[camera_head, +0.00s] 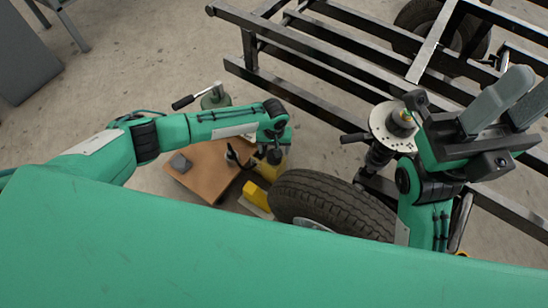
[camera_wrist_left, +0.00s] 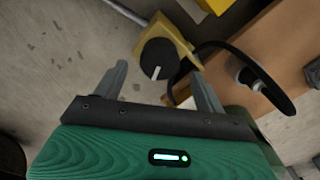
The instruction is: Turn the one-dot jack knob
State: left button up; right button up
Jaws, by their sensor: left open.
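In the left wrist view, a round black knob (camera_wrist_left: 158,60) with a short white mark sits on a yellow jack (camera_wrist_left: 165,28). I cannot make out any dots on it. My left gripper (camera_wrist_left: 160,82) is open, its two fingers spread to either side of the knob's lower part, with no clear contact. In the head view my left gripper (camera_head: 272,152) points down by the yellow jack (camera_head: 279,168), and the arm partly hides the knob. A second yellow block (camera_head: 257,194) stands nearer. My right gripper (camera_head: 528,98) is raised at the right, its fingers apart and empty.
A black steel frame (camera_head: 310,60) and a round hub plate (camera_head: 393,126) lie beyond. A green bottle jack (camera_head: 213,98) stands behind my left arm.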

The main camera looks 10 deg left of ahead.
pick_arm(q)
jog(key=shift+f+b, duration=1)
jog(key=shift+f, duration=1.45)
jog(key=c, duration=1)
